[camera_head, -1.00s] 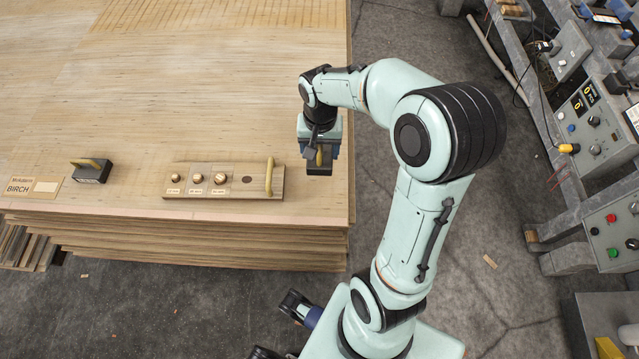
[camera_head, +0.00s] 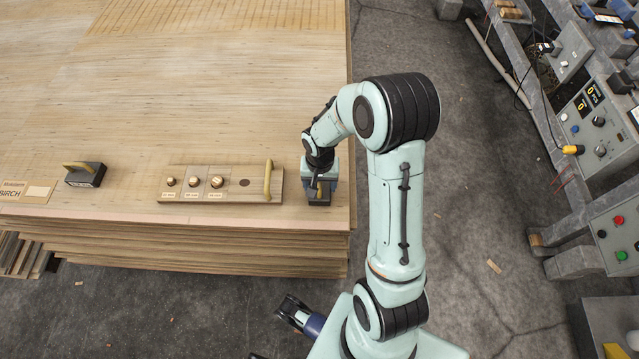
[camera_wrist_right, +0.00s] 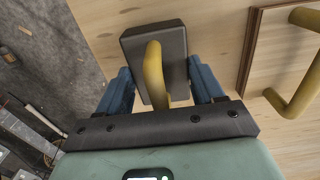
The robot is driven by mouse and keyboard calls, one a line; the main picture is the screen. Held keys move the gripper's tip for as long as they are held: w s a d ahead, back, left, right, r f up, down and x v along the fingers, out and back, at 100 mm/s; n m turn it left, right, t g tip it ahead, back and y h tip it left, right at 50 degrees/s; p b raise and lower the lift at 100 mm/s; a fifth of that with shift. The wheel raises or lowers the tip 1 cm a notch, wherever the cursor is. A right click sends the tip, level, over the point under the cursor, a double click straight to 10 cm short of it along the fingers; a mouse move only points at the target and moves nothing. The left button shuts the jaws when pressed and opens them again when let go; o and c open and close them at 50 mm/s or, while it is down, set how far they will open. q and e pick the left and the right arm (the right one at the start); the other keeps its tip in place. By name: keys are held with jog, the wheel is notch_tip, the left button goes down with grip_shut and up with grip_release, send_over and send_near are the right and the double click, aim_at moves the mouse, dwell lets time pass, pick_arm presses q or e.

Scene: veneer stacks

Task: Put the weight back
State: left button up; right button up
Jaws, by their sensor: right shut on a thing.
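My right gripper (camera_head: 319,191) is shut on a dark block with a yellow handle (camera_wrist_right: 157,62). Its blue fingers stand on either side of the block in the right wrist view. The block is over the wooden stack near its front right corner, just right of the weight holder; I cannot tell if it touches the wood. The wooden weight holder (camera_head: 222,198) carries three brass-knobbed weights (camera_head: 194,182) of rising size, left to right. Right of them is a dark round empty hole (camera_head: 244,183), then a yellow handle (camera_head: 268,180).
A second dark block with a yellow handle (camera_head: 86,175) sits at the left, beside the birch label (camera_head: 24,191). The veneer stack (camera_head: 200,110) is mostly bare behind the holder. Its right edge is close to my gripper. Control boxes (camera_head: 600,110) stand across the floor at right.

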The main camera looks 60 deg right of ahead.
jog(key=shift+f, duration=0.15)
jog(key=o, duration=1.6)
jog(key=shift+f, duration=0.1)
jog(key=shift+c, duration=0.2)
jog(key=shift+r, duration=0.2)
notch_tip(320, 180, up, 12)
jog(key=shift+p, duration=1.2)
jog(key=shift+s, duration=0.1)
